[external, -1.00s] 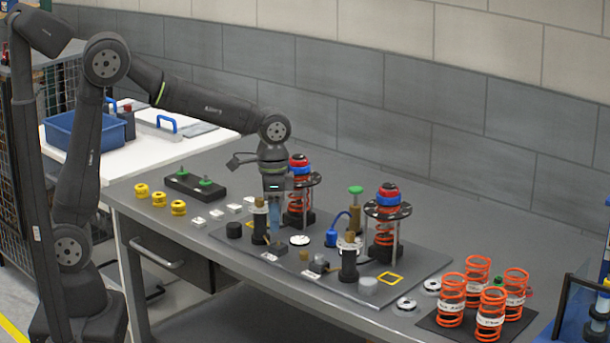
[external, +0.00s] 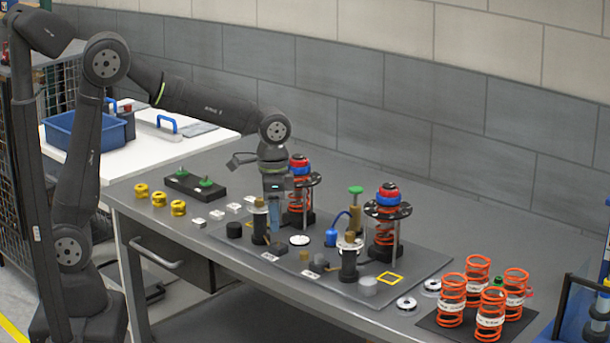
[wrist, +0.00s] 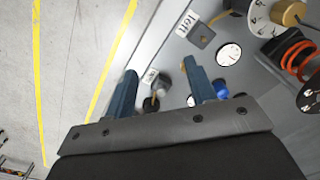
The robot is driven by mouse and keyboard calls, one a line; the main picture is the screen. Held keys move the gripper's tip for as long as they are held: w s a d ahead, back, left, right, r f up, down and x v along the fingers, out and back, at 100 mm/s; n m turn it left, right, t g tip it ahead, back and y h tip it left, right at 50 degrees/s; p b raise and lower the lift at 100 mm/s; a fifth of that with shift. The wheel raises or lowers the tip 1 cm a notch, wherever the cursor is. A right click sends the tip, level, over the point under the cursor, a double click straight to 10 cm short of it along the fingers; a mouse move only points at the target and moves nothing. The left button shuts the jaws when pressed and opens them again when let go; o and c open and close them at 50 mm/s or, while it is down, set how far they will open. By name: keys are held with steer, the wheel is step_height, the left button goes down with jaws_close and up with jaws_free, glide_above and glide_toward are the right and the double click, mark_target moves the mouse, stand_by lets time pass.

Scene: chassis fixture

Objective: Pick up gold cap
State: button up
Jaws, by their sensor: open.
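A small gold cap (external: 304,256) stands on the dark plate near its front edge in the external view. Gold-brown tops also show on the left black post (external: 259,203) and the right black post (external: 350,237); I cannot tell which is the named cap. My gripper (external: 275,228) points down with blue fingers, beside the left post, above the plate. In the wrist view the fingers (wrist: 160,70) are apart, with no object visibly held. A gold cylinder (wrist: 293,13) on a pale disc shows at the top right there.
Two orange spring assemblies (external: 386,225) stand on the plate, close behind my gripper. A blue-bodied part (external: 332,237) and a white disc (external: 299,240) lie nearby. Several orange springs (external: 490,310) stand at the right. Yellow parts (external: 160,199) sit at the left edge.

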steer(key=shift+c, duration=0.5)
step_height(320, 180, up, 6)
glide_above(304, 252)
steer(key=f, duration=1.1)
steer(key=shift+a+f, duration=0.2)
steer(key=shift+f, duration=0.1)
steer(key=f, duration=0.5)
steer(key=shift+w+d, duration=0.1)
steer(key=shift+d, duration=0.1)
steer(key=shift+c, duration=0.5)
jaws_close()
